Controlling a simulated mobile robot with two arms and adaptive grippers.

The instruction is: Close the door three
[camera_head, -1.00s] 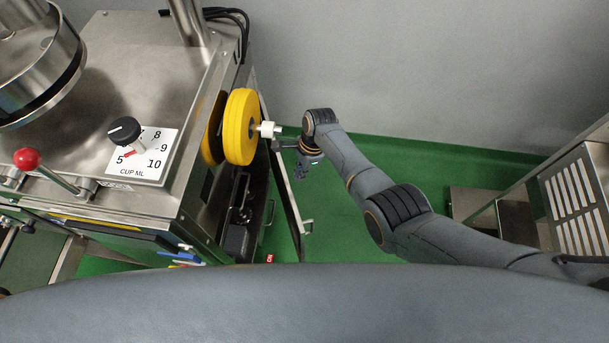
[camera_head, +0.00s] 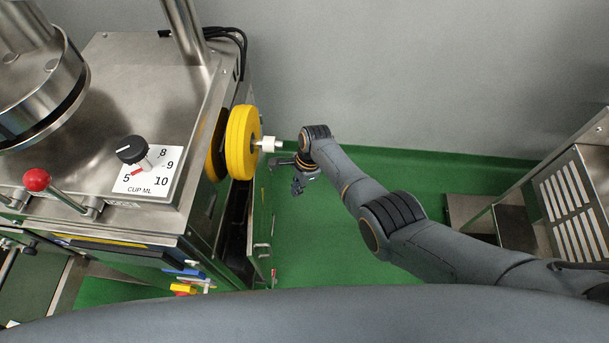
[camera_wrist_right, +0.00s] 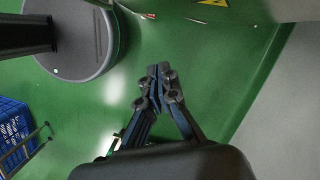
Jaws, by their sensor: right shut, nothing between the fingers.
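The machine's steel side door (camera_head: 259,225) is seen nearly edge-on at the machine's right side, below the yellow wheels, with a small handle (camera_head: 262,248) near its front end. It stands close to the machine's side; a dark gap shows beside it, and I cannot tell whether it is fully shut. I see no number on it. My right gripper (camera_head: 297,188) is right of the door, below the wheel's white hub, apparently clear of it. In the right wrist view its fingers (camera_wrist_right: 158,80) are together and empty over the green floor. My left gripper is not in view.
Two yellow wheels (camera_head: 243,143) with a white hub stick out above the door. The steel machine (camera_head: 100,90) fills the left. A slatted steel unit (camera_head: 575,205) stands at the right. Green floor (camera_head: 340,265) is free between them. A blue crate (camera_wrist_right: 14,135) shows in the wrist view.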

